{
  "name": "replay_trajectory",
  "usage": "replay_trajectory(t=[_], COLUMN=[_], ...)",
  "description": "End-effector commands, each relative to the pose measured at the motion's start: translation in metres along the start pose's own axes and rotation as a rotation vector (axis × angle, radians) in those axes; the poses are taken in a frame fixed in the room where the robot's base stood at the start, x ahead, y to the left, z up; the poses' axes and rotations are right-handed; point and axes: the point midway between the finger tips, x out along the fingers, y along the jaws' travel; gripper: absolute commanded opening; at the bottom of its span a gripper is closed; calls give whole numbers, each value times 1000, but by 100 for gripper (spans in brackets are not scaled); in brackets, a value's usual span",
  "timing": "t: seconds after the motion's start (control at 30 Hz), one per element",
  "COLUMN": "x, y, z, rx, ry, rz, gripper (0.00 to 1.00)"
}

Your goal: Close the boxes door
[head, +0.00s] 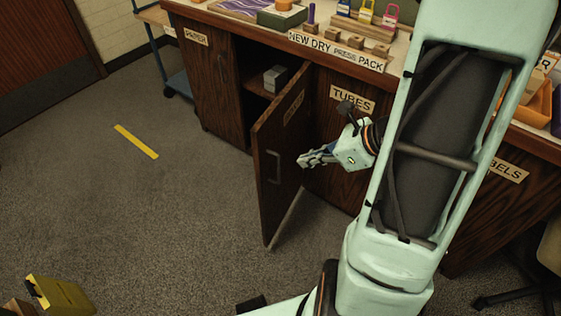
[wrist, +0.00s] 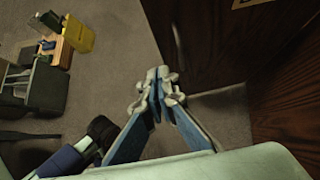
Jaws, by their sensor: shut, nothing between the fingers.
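The boxes door (head: 284,190) is a dark brown wooden door that stands swung out from the cabinet front in the head view. Its outer face, with a pale handle (head: 273,167) and a label too small to read surely, is towards me. My gripper (head: 303,160) is shut and empty on that outer side, its fingertips close to the door face. I cannot tell whether they touch it. In the wrist view the shut fingers (wrist: 158,88) lie beside the dark door (wrist: 208,40). Behind the door, the open compartment (head: 255,60) shows a shelf.
The paper door (head: 205,85) is to the left, and the tubes door (head: 340,130) is behind my gripper. The carpet left of the door is clear, with a yellow strip (head: 136,141). A yellow container (head: 60,295) stands lower left.

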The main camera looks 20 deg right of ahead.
Motion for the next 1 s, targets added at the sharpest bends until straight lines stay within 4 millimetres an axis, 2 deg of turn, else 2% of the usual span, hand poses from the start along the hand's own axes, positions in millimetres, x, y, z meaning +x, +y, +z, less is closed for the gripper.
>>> replay_trajectory(t=[0.17, 0.5, 0.6, 0.73, 1.0], x=[28, 101, 110, 119, 124], y=[2, 1, 1, 1, 0], z=[-2, -3, 12, 22, 28], rx=[-4, -8, -12, -10, -8], ry=[2, 4, 1, 3, 3], rz=[6, 5, 3, 3, 1], gripper=[0, 0, 0, 0, 0])
